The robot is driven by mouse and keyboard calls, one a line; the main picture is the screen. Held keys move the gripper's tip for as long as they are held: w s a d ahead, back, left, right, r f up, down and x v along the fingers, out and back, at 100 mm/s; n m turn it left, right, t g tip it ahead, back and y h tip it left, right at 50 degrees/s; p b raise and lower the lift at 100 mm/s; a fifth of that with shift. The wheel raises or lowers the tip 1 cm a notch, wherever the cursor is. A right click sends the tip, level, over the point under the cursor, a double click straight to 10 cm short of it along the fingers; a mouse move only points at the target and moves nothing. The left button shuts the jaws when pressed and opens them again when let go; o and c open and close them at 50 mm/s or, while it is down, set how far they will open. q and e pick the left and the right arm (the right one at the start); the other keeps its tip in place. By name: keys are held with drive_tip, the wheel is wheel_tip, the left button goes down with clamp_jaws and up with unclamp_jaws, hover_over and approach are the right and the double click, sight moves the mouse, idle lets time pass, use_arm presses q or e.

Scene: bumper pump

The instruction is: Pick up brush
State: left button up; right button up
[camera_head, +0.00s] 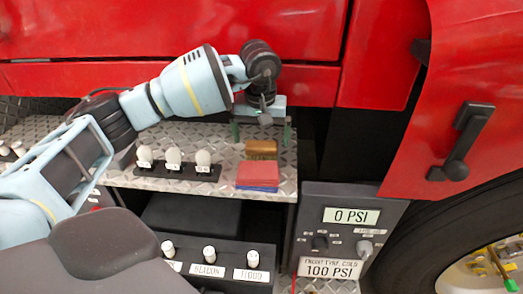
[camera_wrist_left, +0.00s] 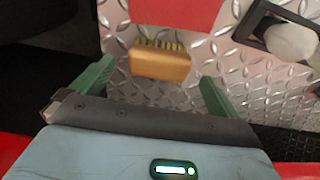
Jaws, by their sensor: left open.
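The brush (camera_head: 261,149) has a wooden back and lies on the diamond-plate shelf, just behind a red and blue block. In the left wrist view the brush (camera_wrist_left: 160,62) shows its tan wooden body and pale bristles. My left gripper (camera_head: 262,132) is above and just behind the brush, pointing down. In the left wrist view its two green fingers (camera_wrist_left: 154,82) are spread wide, with the brush ahead and roughly between them, not touching. My right gripper is in neither view.
The red and blue block (camera_head: 258,174) sits right beside the brush. A black strip with white knobs (camera_head: 174,168) is to the left on the shelf (camera_head: 225,190). Red truck panels (camera_head: 180,30) rise behind. A pressure box (camera_head: 345,235) stands at the right.

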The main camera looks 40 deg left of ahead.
sight(262, 143)
use_arm(q)
drive_tip(key=f, duration=0.4)
drive_tip(key=shift+w+a+f, duration=0.15)
drive_tip(key=shift+w+f, duration=0.1)
drive_tip(key=c, duration=1)
drive_tip(key=shift+c, duration=0.2)
drive_tip(key=shift+r, duration=0.15)
drive_tip(key=shift+r, duration=0.45)
wheel_tip(262, 143, up, 2)
drive_tip(key=shift+r, duration=0.1)
drive_tip(key=s+d+r, duration=0.1)
drive_tip(key=s+d, duration=0.1)
drive_tip(key=s, duration=0.5)
drive_tip(key=s+d+b, duration=0.1)
drive_tip(key=s+d, duration=0.2)
drive_tip(key=s, duration=0.5)
drive_tip(key=shift+r, duration=0.35)
